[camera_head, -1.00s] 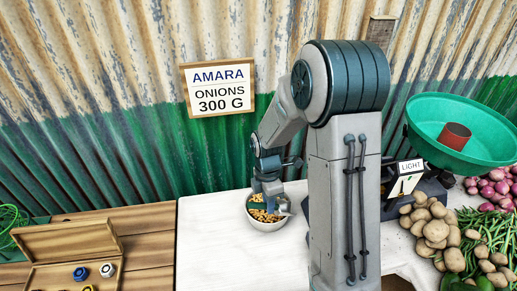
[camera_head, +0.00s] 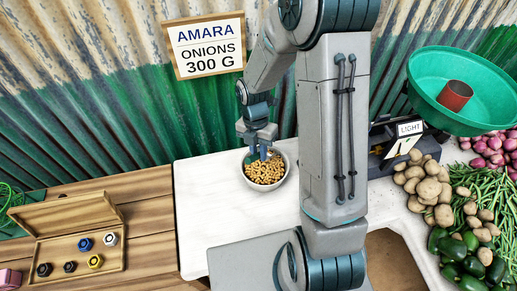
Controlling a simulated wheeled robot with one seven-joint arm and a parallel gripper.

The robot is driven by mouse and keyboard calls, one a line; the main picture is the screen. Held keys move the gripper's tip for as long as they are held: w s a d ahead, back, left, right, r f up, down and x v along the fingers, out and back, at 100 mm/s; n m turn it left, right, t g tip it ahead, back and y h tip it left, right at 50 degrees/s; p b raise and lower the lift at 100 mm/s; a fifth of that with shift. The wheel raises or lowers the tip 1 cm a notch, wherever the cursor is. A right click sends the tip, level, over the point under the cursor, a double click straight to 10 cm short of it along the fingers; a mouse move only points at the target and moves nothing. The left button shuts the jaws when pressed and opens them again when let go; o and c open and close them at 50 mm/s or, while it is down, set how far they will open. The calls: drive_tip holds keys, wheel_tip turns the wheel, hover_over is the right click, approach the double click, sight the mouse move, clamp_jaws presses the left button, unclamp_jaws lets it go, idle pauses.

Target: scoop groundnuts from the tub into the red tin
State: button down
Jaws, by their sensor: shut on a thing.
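The tub is a pale round bowl (camera_head: 283,180) on the white table, holding tan groundnuts (camera_head: 265,173). My gripper (camera_head: 263,152) points down over the back part of the tub, its fingertips at or just above the nuts. It is shut on what I take to be a scoop, which is hardly visible here; its shape and any load cannot be told. The red tin (camera_head: 455,96) stands in the green pan (camera_head: 425,91) at the upper right, well apart from my gripper. The inside of the tin looks dark, and its contents cannot be told.
The pan tops a scale with a "LIGHT" card (camera_head: 408,128). Potatoes (camera_head: 430,185), green beans, peppers and onions crowd the right. An open wooden box (camera_head: 125,262) with several coloured nuts lies left. My arm stands between tub and scale. White table (camera_head: 230,225) is clear before the tub.

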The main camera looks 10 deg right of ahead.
drive_tip(key=w+b+x, duration=0.1)
drive_tip(key=b+x, duration=0.3)
drive_tip(key=x, duration=0.2)
drive_tip(key=shift+w+f, duration=0.15)
drive_tip(key=shift+f, duration=0.15)
drive_tip(key=p+v, duration=0.3)
drive_tip(key=s+p+v, duration=0.1)
drive_tip(key=p+v, duration=0.2)
drive_tip(key=v, duration=0.1)
drive_tip(key=s+p+v, duration=0.1)
drive_tip(key=p+v, duration=0.2)
drive_tip(key=v, duration=0.1)
drive_tip(key=shift+s+r, duration=0.2)
drive_tip(key=shift+r, duration=0.1)
drive_tip(key=shift+f, duration=0.15)
drive_tip(key=shift+a+t+h+b, duration=0.1)
drive_tip(key=shift+t+h+b, duration=0.35)
drive_tip(key=shift+b, duration=0.35)
drive_tip(key=t+h+b, duration=0.1)
drive_tip(key=b, duration=0.1)
drive_tip(key=r+t+h+b, duration=0.1)
drive_tip(key=b, duration=0.2)
drive_tip(key=t+h+b, duration=0.1)
drive_tip(key=b, duration=0.2)
drive_tip(key=shift+r+m+h, duration=0.25)
drive_tip(key=shift+r+m, duration=0.05)
drive_tip(key=shift+r+h, duration=0.25)
drive_tip(key=shift+h, duration=0.05)
